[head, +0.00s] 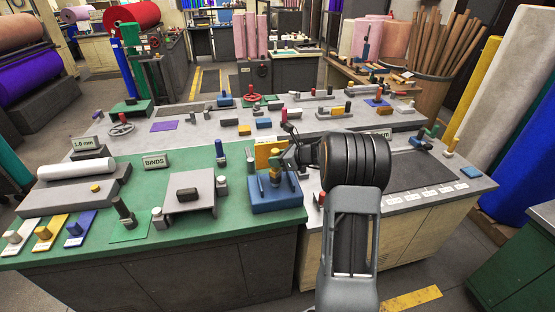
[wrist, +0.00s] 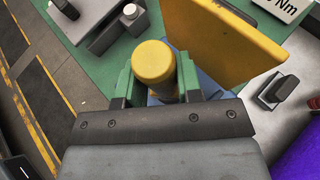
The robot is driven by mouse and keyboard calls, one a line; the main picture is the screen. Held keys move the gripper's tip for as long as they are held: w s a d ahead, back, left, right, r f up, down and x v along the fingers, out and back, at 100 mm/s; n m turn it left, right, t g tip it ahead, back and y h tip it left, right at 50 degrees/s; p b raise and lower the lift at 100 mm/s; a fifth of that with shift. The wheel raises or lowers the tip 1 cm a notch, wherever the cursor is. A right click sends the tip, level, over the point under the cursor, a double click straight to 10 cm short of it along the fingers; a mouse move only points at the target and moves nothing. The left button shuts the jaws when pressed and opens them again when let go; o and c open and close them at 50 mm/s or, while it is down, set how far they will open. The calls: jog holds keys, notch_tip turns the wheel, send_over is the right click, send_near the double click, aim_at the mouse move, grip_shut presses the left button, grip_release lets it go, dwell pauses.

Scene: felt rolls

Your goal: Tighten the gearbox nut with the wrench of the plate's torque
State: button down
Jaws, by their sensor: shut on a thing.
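My gripper (head: 277,166) is at the right end of the green bench top, above a blue block (head: 276,197). In the wrist view its two green fingers (wrist: 154,82) are shut on a yellow round-topped cylinder (wrist: 153,62), seen from above. In the head view a yellow upright part (head: 275,177) shows below the gripper, over the blue block. I cannot tell whether it touches the block. A yellow plate (head: 266,153) stands just behind; it is large in the wrist view (wrist: 220,40). A white sign ending in "Nm" (wrist: 288,8) is partly cut off. No nut is clearly seen.
Left on the green bench (head: 150,250) are white, yellow and blue plates with knobs (head: 44,233). A blue-handled tool (head: 220,150) stands upright left of my gripper.

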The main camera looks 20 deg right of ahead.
aim_at(277, 151)
jog(key=shift+f+b, duration=0.7)
jog(key=shift+f, duration=0.05)
dwell(1.8)
jog(key=shift+r, duration=0.1)
jog(key=shift+r+p, duration=2.7)
jog(key=shift+r, duration=0.8)
